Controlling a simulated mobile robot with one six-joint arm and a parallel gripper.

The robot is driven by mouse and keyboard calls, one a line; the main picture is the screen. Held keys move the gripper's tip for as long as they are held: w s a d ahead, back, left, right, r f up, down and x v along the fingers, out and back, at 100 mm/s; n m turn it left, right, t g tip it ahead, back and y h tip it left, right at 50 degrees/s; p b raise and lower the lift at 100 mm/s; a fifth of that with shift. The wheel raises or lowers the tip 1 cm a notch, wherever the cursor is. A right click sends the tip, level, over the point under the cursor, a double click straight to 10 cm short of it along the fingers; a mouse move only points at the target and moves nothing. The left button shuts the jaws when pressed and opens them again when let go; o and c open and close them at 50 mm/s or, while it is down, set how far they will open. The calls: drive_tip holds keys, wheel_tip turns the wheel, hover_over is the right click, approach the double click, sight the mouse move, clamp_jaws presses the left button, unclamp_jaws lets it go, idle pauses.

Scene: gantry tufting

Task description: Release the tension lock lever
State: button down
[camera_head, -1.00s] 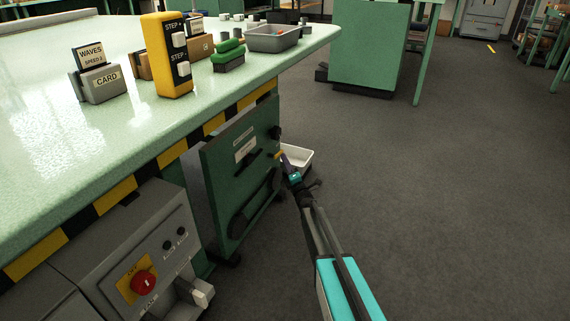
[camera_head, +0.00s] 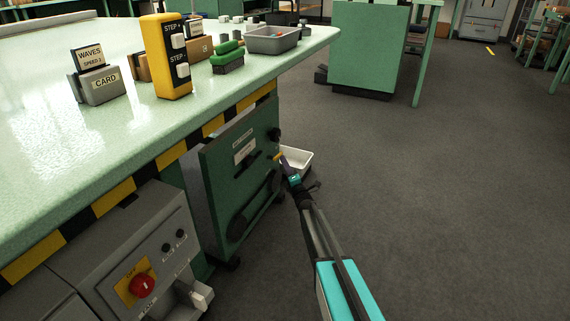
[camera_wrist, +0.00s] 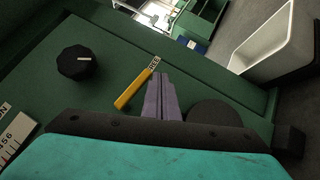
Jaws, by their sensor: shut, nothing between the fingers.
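The lever, a yellow bar (camera_wrist: 133,88), shows on the green machine panel in the wrist view. It lies slanted, with its upper end beside a small white label whose letters are partly hidden. In the head view a small yellow spot of it (camera_head: 277,155) shows at the panel's right edge. My gripper (camera_wrist: 160,82) is shut and empty, its purple fingers just right of the lever's upper part; I cannot tell whether they touch it. In the head view my gripper (camera_head: 283,160) is at the panel's right edge, below a black knob (camera_head: 274,133).
The green panel (camera_head: 216,172) stands under the table (camera_head: 60,125) with its striped edge. A white bin (camera_head: 302,158) is on the floor behind my gripper. A grey control box (camera_head: 125,250) with a red knob is at lower left. The floor to the right is clear.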

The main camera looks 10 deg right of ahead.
drive_tip(key=s+d+f+p, duration=0.2)
drive_tip(key=f, duration=0.3)
drive_tip(key=s+d+f+p, duration=0.1)
drive_tip(key=s+d+f, duration=0.1)
drive_tip(key=f, duration=0.4)
drive_tip(key=shift+s+d+p, duration=0.35)
drive_tip(key=shift+s+d, duration=0.05)
drive_tip(key=shift+s, duration=0.3)
drive_tip(key=shift+r, duration=0.2)
